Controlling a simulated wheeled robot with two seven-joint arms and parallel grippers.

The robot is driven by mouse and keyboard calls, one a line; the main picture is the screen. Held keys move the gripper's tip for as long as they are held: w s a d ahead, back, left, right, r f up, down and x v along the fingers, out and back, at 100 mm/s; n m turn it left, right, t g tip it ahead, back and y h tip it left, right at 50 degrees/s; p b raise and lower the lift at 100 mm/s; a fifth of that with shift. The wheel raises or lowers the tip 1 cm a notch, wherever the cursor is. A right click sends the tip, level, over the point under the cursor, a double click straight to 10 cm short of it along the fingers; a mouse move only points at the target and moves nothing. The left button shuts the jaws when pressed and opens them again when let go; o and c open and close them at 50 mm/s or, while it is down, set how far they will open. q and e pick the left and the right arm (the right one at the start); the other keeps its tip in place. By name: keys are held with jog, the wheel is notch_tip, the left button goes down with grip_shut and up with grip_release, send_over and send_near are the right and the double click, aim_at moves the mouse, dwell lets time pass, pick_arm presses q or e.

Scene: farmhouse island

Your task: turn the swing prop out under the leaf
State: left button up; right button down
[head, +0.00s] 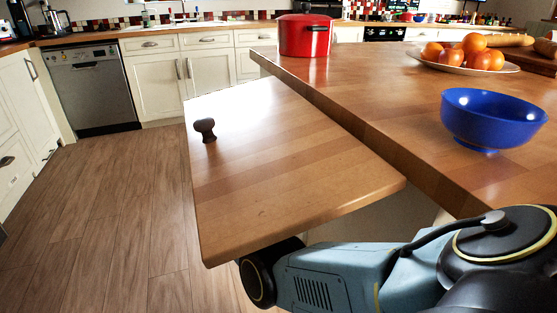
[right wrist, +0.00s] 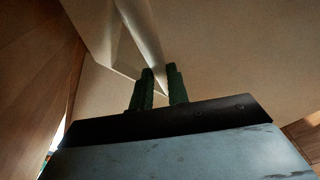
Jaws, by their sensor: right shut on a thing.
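The wooden leaf (head: 285,150) is raised and sticks out beside the island top (head: 390,100), roughly level with it. A dark round knob (head: 205,128) stands on the leaf near its outer edge. My right arm reaches in under the leaf's near edge, and the leaf hides its gripper in the head view. In the right wrist view my right gripper (right wrist: 160,70) has its two dark green fingers close together on the pale swing prop (right wrist: 143,35). The underside of the leaf seems to show around it. My left gripper is not in view.
On the island top are a red pot (head: 305,36), a blue bowl (head: 492,115) and a plate of fruit (head: 462,68). The wooden floor (head: 110,210) left of the leaf is clear. A dishwasher (head: 92,88) and white cabinets (head: 160,82) line the back.

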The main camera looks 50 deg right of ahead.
jog(key=shift+w+a+r, duration=0.1)
jog(key=shift+w+r, duration=0.15)
jog(key=c, duration=1.6)
grip_release()
jog(key=shift+c, duration=0.2)
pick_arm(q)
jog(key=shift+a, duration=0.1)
pick_arm(e)
jog(key=shift+s+f, duration=0.1)
jog(key=shift+f, duration=0.05)
